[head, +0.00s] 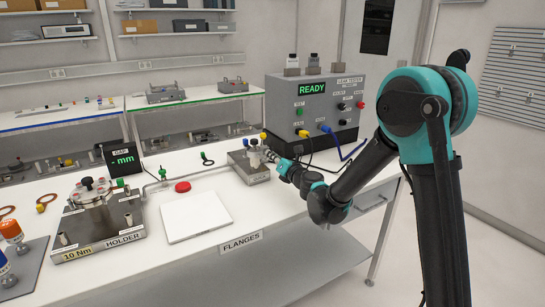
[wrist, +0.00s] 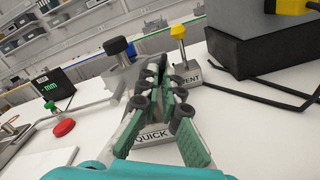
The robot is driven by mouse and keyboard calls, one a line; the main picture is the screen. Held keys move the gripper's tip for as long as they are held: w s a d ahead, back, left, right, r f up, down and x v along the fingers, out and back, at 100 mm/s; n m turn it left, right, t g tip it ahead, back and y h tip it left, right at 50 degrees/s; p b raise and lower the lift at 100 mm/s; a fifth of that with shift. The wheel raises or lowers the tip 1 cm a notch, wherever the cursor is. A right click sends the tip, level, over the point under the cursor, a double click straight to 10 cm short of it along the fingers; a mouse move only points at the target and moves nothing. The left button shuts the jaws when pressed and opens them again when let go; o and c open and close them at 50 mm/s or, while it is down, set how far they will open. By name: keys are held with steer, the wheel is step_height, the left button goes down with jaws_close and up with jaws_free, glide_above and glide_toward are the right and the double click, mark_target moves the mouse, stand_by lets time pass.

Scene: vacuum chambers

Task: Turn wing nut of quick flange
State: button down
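The quick flange station is a metal block (head: 249,169) near the right end of the white bench in the head view. In the wrist view its plate reads QUICK (wrist: 152,135), partly covered by my fingers. My gripper (head: 273,156) reaches the station from the right. In the wrist view its two green-padded fingers (wrist: 164,82) point at the fittings, with a narrow gap between the tips. They look open. The wing nut cannot be made out and may be hidden at the fingertips. A black knob (wrist: 117,46) stands behind the left finger.
A yellow-capped vent valve (wrist: 180,33) stands close behind the right finger. The leak tester (head: 314,108) reads READY behind the station, with cables on the bench. The red button (head: 183,187), white plate (head: 196,216) and holder (head: 95,233) lie left.

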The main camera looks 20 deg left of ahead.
steer(key=m, duration=1)
steer(key=shift+r, duration=0.15)
steer(key=shift+m, duration=0.4)
steer(key=c, duration=2)
jaws_free()
steer(key=shift+s, duration=0.1)
steer(key=v, duration=1.1)
steer(key=shift+s+d, duration=0.3)
